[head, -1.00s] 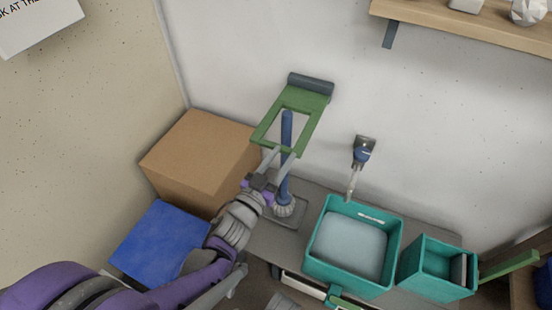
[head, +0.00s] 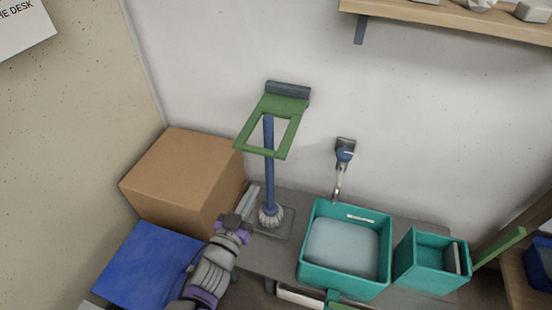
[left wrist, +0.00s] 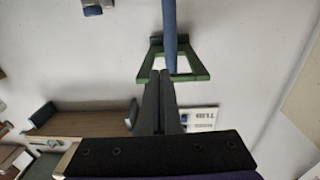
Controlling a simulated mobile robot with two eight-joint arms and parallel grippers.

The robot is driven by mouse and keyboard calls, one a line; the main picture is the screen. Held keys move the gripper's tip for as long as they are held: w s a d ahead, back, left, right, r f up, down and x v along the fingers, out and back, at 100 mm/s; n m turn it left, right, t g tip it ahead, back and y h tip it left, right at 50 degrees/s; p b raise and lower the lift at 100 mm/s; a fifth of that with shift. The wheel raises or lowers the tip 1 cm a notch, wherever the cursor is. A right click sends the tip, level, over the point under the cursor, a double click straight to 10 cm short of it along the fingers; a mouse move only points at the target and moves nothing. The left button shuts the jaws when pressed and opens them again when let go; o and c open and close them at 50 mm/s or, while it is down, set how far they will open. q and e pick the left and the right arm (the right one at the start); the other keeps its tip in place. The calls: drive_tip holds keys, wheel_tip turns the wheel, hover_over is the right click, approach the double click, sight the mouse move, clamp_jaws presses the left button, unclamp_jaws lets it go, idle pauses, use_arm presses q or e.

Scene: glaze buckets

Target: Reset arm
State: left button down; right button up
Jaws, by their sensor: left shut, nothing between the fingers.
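My left gripper (head: 250,196) is shut and empty in the head view, low beside the blue-handled brush and near the cardboard box. In the left wrist view its two dark fingers (left wrist: 160,100) lie together. The blue-handled brush (head: 269,165) stands upright, white bristles down on a grey base, its handle top inside the opening of a green wall frame (head: 245,138). The blue handle (left wrist: 169,30) and the green frame (left wrist: 203,75) also show beyond the fingers in the left wrist view. My right gripper is not in view.
A cardboard box (head: 180,170) and a blue box (head: 145,265) stand left of the gripper. A teal bucket (head: 345,275) with pale contents and a smaller teal bin (head: 432,268) stand right. A brush (head: 343,160) hangs on the wall. A wooden shelf (head: 450,18) is above.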

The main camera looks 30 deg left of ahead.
use_arm(q)
drive_tip(key=s+d+f+g, duration=0.3)
drive_tip(key=d+f+g, duration=0.1)
drive_tip(key=f+g, duration=0.3)
drive_tip(key=s+d+f+m+g+h, duration=0.2)
drive_tip(key=s+d+f+g+h, duration=0.15)
drive_tip(key=s+d+g, duration=0.4)
wheel_tip(320, 180, up, 29)
drive_tip(key=s+t+p, duration=0.1)
drive_tip(key=t+p, duration=0.1)
drive_tip(key=p, duration=2.3)
drive_tip(key=shift+s, duration=0.15)
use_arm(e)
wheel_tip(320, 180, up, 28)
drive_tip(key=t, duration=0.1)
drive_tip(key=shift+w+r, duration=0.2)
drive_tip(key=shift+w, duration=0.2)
use_arm(q)
drive_tip(key=shift+f, duration=0.1)
